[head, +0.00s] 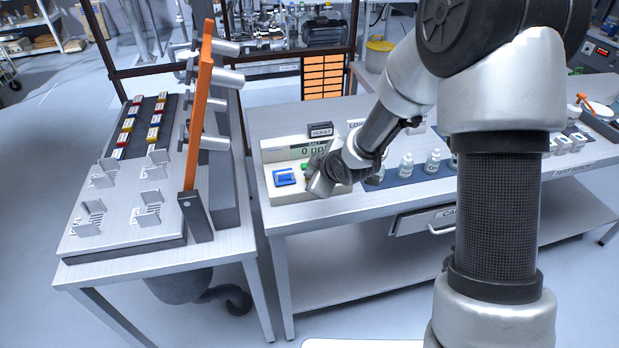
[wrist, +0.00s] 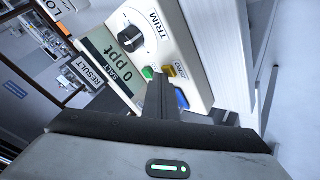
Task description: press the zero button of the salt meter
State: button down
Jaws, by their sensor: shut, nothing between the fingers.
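The salt meter (head: 270,156) is a beige box at the left end of the bench, with a display reading 0 ppt; it also fills the upper middle of the wrist view (wrist: 190,50). In the wrist view its panel has a black TRIM knob (wrist: 131,38), a green button (wrist: 147,72) and a yellow part (wrist: 168,70) beside the ZERO label. My gripper (wrist: 156,80) is shut and empty, its fingertips over the panel close to the green and yellow parts. I cannot tell whether it touches. The fingers hide part of the panel.
A blue piece (head: 284,178) sits on the meter's left part. A black RESULT sign (head: 320,130) stands behind it. Several bottles (head: 406,165) stand on a dark mat to the right. A side table (head: 115,225) with an orange upright post (head: 198,110) stands at the left.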

jog(key=shift+r+p, duration=0.6)
jog(key=shift+r, duration=0.35)
jog(key=shift+r, duration=0.1)
jog(key=shift+r+p, duration=1.75)
jog(key=shift+r, duration=0.65)
